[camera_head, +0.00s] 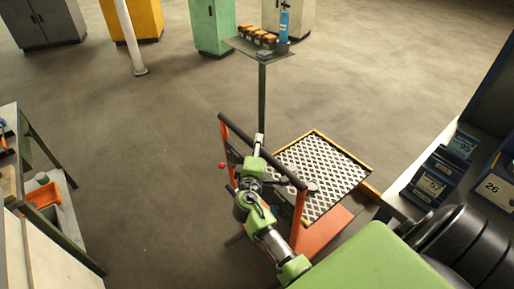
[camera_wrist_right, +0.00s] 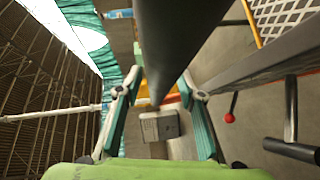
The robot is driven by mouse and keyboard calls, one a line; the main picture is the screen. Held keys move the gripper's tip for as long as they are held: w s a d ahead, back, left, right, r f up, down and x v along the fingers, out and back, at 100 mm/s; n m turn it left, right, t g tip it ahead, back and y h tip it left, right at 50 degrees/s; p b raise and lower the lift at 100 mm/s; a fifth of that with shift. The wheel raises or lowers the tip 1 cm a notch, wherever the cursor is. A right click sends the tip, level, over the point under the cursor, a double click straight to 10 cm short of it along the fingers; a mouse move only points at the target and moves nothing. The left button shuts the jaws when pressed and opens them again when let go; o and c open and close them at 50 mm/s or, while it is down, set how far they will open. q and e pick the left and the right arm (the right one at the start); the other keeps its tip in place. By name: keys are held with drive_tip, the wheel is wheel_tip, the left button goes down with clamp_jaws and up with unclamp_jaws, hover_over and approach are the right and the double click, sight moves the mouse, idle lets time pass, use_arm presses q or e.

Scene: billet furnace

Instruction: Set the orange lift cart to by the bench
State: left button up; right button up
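The orange lift cart (camera_head: 322,232) stands at the middle right, with a patterned black-and-white platform (camera_head: 325,175) and a dark push handle (camera_head: 265,152) on orange uprights. My right arm reaches over the handle, and my right gripper (camera_head: 257,145) is at it. In the right wrist view my right gripper (camera_wrist_right: 158,115) has its teal fingers spread apart. A dark bar runs down between them, without clear contact on either finger. A red knob (camera_wrist_right: 230,118) is right of the fingers. A bench (camera_head: 28,130) stands at the left edge. My left gripper is not in view.
A dark shelf unit with numbered boxes (camera_head: 432,185) stands close right of the cart. A small post table (camera_head: 262,52) with a blue bottle is behind it. A white post (camera_head: 130,40) and cabinets (camera_head: 212,25) stand at the back. The floor between bench and cart is clear.

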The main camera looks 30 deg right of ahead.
clamp_jaws()
drive_tip(key=shift+d, duration=0.1)
